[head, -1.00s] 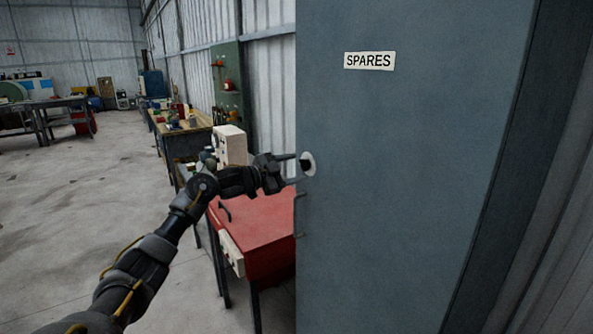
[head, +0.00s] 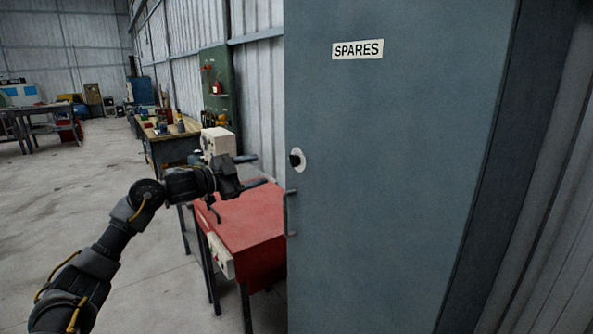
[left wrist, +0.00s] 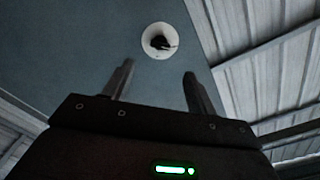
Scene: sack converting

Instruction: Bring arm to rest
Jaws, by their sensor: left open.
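My left gripper (head: 250,170) is open and empty in the head view, in front of and above the red-topped table. It is apart from the grey door marked SPARES (head: 400,180), to the left of the door's dark knob on a pale round plate (head: 297,160). In the left wrist view the two fingers of the left gripper (left wrist: 158,82) stand spread with nothing between them. The knob (left wrist: 160,41) shows beyond the fingertips there. My right gripper is not in any view.
A red-topped table (head: 245,218) with a white box (head: 218,143) behind it stands left of the door. A bar handle (head: 289,212) is on the door's left edge below the knob. A cluttered workbench (head: 165,148) is further back.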

